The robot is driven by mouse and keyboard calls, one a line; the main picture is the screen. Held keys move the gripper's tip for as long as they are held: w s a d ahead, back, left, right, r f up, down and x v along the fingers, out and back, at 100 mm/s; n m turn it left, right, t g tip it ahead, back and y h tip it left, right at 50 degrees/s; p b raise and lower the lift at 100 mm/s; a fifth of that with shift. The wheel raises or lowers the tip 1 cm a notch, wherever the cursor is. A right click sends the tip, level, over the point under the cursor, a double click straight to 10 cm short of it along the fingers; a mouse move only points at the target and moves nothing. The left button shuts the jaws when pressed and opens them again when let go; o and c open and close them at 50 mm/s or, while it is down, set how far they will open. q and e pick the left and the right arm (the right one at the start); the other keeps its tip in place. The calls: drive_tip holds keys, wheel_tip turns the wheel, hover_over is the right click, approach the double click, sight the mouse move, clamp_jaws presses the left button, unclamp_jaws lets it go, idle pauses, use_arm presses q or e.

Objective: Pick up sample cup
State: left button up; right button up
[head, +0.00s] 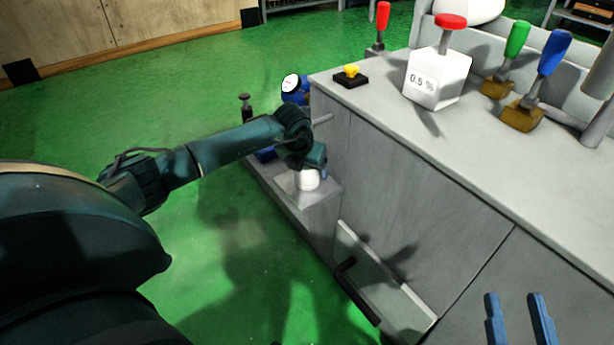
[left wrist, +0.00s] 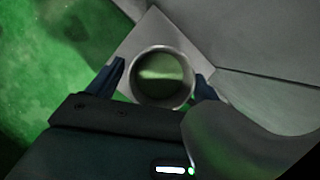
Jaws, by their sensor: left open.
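The sample cup (head: 306,181) is a small white cup standing on a low grey ledge on the side of the machine. In the left wrist view the cup (left wrist: 162,77) is seen from above as a round, open-topped vessel with a pale rim. My left gripper (left wrist: 158,72) is open, with one dark blue finger on each side of the cup. In the head view my left gripper (head: 311,167) is right over the cup and hides its upper part. My right gripper (head: 518,312) shows at the lower right as two blue fingers standing apart, with nothing between them.
The grey ledge (head: 325,194) juts out from the machine cabinet (head: 400,190). On the top are a white block marked 0.5 % (head: 433,82), a yellow knob (head: 351,71) and red, green and blue levers. A pale panel (head: 385,280) leans below. The green floor is open at left.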

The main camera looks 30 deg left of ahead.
use_arm(q)
drive_tip(key=shift+c, duration=0.6)
drive_tip(key=c, duration=1)
drive_tip(key=shift+r, duration=0.1)
